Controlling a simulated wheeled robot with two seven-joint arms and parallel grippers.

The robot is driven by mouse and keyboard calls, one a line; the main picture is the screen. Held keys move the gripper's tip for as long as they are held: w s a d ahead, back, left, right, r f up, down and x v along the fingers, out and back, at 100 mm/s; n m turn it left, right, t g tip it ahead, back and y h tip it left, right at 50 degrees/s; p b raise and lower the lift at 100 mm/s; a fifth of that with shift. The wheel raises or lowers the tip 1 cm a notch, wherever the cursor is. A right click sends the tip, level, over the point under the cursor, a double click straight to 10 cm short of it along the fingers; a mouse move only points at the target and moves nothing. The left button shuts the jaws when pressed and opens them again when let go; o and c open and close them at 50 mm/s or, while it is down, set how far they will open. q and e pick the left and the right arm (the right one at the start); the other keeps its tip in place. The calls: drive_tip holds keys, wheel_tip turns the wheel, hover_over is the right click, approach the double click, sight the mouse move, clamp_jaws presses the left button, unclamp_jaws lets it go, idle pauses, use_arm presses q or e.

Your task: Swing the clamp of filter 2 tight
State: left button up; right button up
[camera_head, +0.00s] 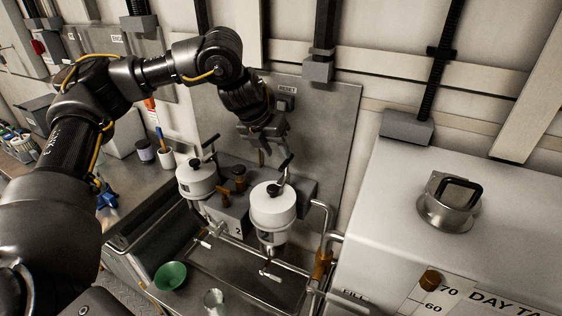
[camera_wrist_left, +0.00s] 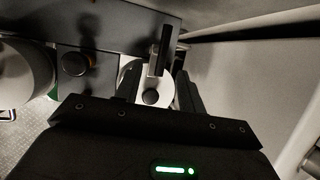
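Two white filter canisters stand at the grey block. The right one (camera_head: 273,208), beside the "2" marking, appears to be filter 2. Its clamp has a black handle (camera_head: 286,162) rising tilted above the lid. In the left wrist view the same handle (camera_wrist_left: 160,50) stands upright in the picture, over the white lid (camera_wrist_left: 133,78) and a round black knob (camera_wrist_left: 151,97). My left gripper (camera_head: 269,153) is just above and behind filter 2's lid. Its fingers (camera_wrist_left: 157,90) are apart, with the clamp between or just beyond them; I cannot tell contact. My right gripper is out of view.
The left filter (camera_head: 197,181) has its own black handle. A pipe (camera_head: 327,225) runs right. A green funnel (camera_head: 170,275) lies in front.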

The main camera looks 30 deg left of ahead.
use_arm(q)
drive_tip(key=v, duration=0.3)
drive_tip(key=shift+s+r, duration=0.15)
drive_tip(key=shift+r, duration=0.2)
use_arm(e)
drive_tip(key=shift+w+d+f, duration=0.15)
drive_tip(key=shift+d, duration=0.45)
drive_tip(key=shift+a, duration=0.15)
